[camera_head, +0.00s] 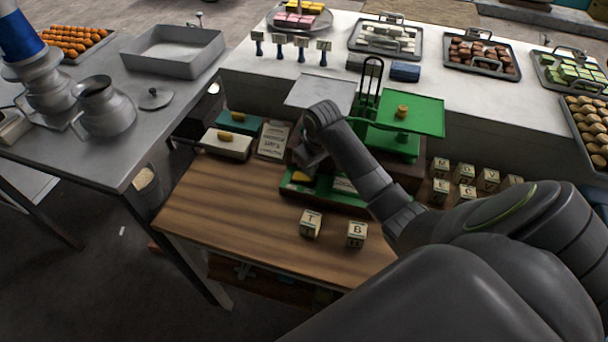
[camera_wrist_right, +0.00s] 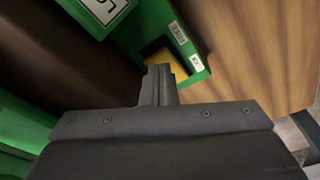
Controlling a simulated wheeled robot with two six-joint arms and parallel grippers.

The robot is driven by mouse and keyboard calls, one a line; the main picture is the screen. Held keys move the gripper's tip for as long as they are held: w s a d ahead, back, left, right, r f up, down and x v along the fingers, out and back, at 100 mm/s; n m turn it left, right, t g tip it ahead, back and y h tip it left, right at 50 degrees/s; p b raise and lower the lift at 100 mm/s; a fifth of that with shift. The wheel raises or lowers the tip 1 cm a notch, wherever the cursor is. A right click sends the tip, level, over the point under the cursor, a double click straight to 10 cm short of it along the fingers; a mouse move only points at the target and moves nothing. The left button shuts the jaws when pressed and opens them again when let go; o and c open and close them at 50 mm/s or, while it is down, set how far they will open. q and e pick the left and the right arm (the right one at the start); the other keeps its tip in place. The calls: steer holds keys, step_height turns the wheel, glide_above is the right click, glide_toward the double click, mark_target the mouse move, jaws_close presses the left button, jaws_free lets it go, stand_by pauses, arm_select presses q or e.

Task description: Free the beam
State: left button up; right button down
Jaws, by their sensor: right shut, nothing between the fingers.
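A balance scale stands on the wooden table, with a grey pan (camera_head: 318,92) on the left, a green pan (camera_head: 420,116) on the right and a black upright frame (camera_head: 371,80) between them. A small brass-coloured weight (camera_head: 402,111) sits on the green pan. My arm hides most of the beam. A yellow piece (camera_head: 300,177) shows at the green base (camera_head: 325,192); the wrist view shows it in a dark recess (camera_wrist_right: 165,62). My right gripper (camera_head: 305,166) points down just above the base. Its fingers (camera_wrist_right: 160,72) are shut and empty, near the yellow piece; contact is unclear. My left gripper is not in view.
Lettered blocks (camera_head: 311,223) stand on the table's front, more (camera_head: 463,180) at the right. Two boxes with yellow tops (camera_head: 228,144) and a printed card (camera_head: 273,140) lie left of the scale. A white counter (camera_head: 270,70) with trays lies behind. The table's left front is clear.

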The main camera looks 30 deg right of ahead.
steer(key=shift+f, duration=0.65)
step_height(320, 180, up, 3)
steer(key=shift+f+p, duration=0.1)
steer(key=shift+p, duration=0.8)
steer(key=shift+r, duration=2.15)
